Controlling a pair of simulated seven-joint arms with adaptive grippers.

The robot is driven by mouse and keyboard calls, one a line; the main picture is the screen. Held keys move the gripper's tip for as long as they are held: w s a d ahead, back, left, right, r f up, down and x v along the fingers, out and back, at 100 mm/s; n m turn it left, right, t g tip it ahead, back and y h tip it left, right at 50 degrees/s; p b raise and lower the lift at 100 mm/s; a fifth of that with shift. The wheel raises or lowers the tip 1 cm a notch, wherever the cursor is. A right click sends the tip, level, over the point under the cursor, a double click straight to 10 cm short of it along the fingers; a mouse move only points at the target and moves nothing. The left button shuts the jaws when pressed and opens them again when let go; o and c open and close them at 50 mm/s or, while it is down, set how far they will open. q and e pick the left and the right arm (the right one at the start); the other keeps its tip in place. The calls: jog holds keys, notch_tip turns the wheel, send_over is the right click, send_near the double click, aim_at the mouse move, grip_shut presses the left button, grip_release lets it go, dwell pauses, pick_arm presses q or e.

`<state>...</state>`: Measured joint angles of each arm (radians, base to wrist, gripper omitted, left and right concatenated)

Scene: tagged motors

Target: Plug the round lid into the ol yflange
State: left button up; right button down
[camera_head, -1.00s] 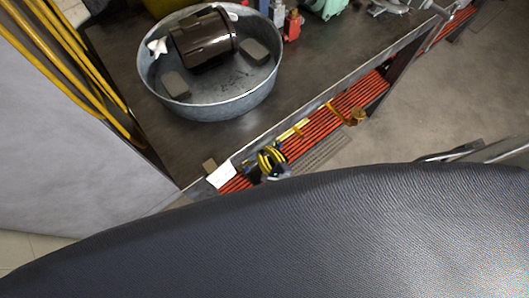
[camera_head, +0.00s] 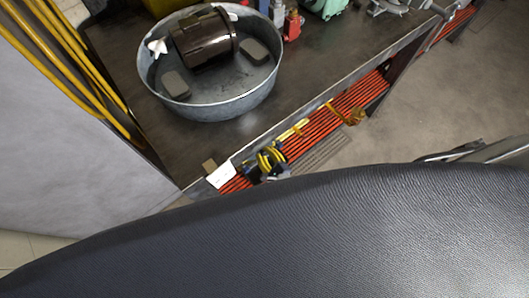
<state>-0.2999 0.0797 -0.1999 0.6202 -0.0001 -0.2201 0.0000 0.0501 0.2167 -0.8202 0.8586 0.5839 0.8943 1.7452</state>
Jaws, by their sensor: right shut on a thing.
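I can pick out neither of my grippers in the head view. A dark brown, glossy cylinder (camera_head: 203,40) lies on its side in a round grey metal tub (camera_head: 217,107). It may be a motor housing, but I cannot tell whether it is the flange. One end, with a rim, faces right. I cannot make out the round lid.
Two grey blocks (camera_head: 175,84) (camera_head: 254,50) and a small white piece (camera_head: 157,46) are in the tub. The tub stands on a dark table (camera_head: 300,75). Red bottles (camera_head: 292,25) stand behind it. Yellow cables (camera_head: 75,62) hang left. A black padded surface (camera_head: 300,235) fills the foreground.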

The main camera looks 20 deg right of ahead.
jog(key=shift+w+a, duration=0.2)
jog(key=shift+w, duration=0.2)
jog(key=c, duration=1.1)
grip_release()
jog(key=shift+s, duration=0.15)
jog(key=shift+s+d, duration=0.15)
jog(key=shift+s, duration=0.1)
jog(key=v, duration=1.1)
jog(key=shift+s+r, duration=0.1)
